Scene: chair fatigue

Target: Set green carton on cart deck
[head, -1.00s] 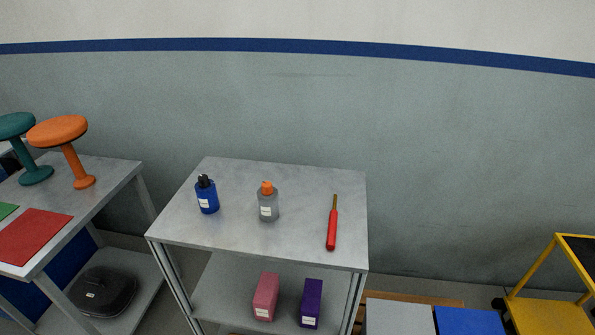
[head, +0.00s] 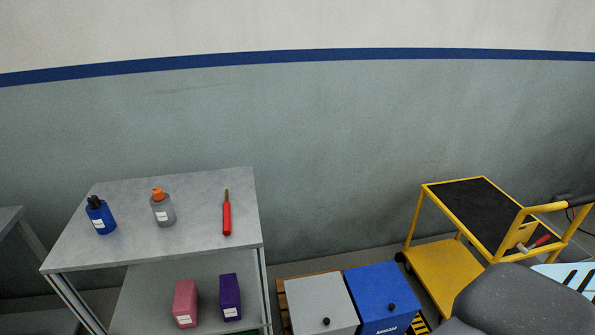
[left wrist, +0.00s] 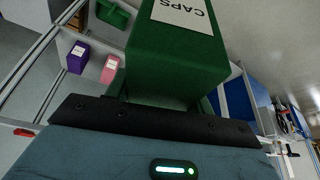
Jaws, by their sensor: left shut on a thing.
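The green carton (left wrist: 178,60) with a white label reading CAPS fills the upper middle of the left wrist view. My left gripper (left wrist: 160,104) is shut on it; the fingertips are largely hidden by the carton. The yellow cart stands at the right of the head view. Its black top deck (head: 475,208) is mostly bare, and its yellow lower shelf (head: 445,275) looks empty. Neither gripper nor the carton shows in the head view. My right gripper is in neither view.
A red-handled tool (head: 535,243) lies by the cart's near right end. A dark grey rounded seat (head: 520,305) partly blocks the cart's near side. Grey (head: 318,303) and blue (head: 383,295) boxes stand left of it. A metal table (head: 190,230) holds two bottles and a red tool.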

